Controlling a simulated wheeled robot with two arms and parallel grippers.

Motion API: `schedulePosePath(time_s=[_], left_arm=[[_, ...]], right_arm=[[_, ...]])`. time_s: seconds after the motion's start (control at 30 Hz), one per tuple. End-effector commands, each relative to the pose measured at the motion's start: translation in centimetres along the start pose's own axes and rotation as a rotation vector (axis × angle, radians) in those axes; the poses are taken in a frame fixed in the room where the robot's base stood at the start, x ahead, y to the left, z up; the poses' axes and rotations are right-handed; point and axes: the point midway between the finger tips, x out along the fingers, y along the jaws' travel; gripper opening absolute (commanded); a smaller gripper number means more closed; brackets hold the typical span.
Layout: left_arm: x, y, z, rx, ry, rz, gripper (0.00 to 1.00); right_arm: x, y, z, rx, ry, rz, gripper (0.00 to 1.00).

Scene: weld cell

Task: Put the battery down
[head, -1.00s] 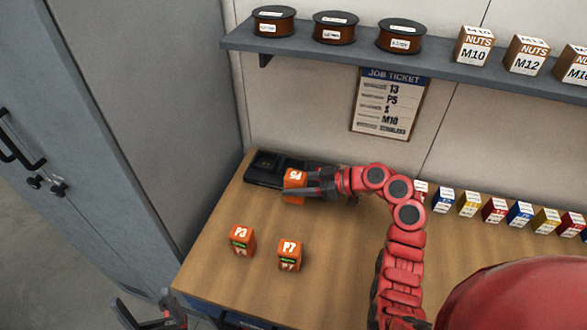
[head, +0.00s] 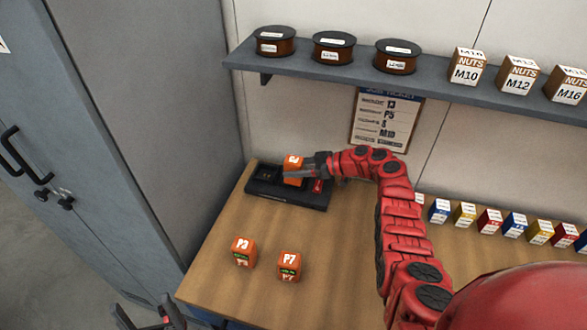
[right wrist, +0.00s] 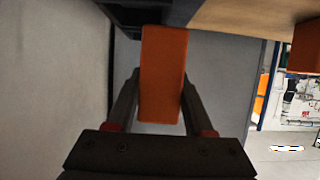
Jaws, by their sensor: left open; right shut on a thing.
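An orange battery (head: 292,170) is held in my right gripper (head: 300,172) over the black charger dock (head: 262,187) at the back left of the bench. The battery also shows between the fingers in the right wrist view (right wrist: 163,75). Whether it touches the dock I cannot tell. Two other orange batteries, P3 (head: 243,251) and P7 (head: 289,265), stand upright on the bench in front. My left gripper (head: 150,318) is open and empty at the bottom edge of the head view, off the front left of the bench.
A grey shelf (head: 430,88) with spools and nut boxes runs above the bench. A job ticket (head: 386,120) hangs on the wall. A row of small coloured boxes (head: 489,221) stands along the back right. Bench (head: 335,235) between is clear.

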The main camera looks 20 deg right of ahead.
Motion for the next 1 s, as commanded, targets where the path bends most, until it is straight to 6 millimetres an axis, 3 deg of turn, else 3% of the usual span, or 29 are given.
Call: schedulePosePath(time_s=[0.1, 0.2, 0.47, 0.63, 0.8, 1.0], left_arm=[[-0.1, 0.0, 0.0, 0.0, 0.0, 0.0, 0.82], [-2.4, 0.1, 0.4, 0.0, 0.0, 0.0, 0.82], [-3.5, 0.2, 0.6, 0.0, 0.0, 0.0, 0.82], [-5.5, 0.3, 0.9, 0.0, 0.0, 0.0, 0.82], [-8.1, 0.4, 1.4, 0.0, 0.0, 0.0, 0.82], [-8.3, 0.4, 1.4, 0.0, 0.0, 0.0, 0.82]], right_arm=[[0.3, 0.8, -0.2, 0.002, -0.001, -0.003, 0.0], [0.9, 1.6, 0.6, -0.001, -0.004, -0.005, 0.0], [1.0, 2.5, 0.2, -0.001, -0.003, -0.003, 0.0], [1.4, 3.2, 0.3, 0.0, -0.001, -0.001, 0.0], [2.5, 3.2, 2.9, 0.0, -0.001, 0.0, 0.0], [2.5, 3.2, 3.1, -0.002, -0.001, 0.0, 0.0]])
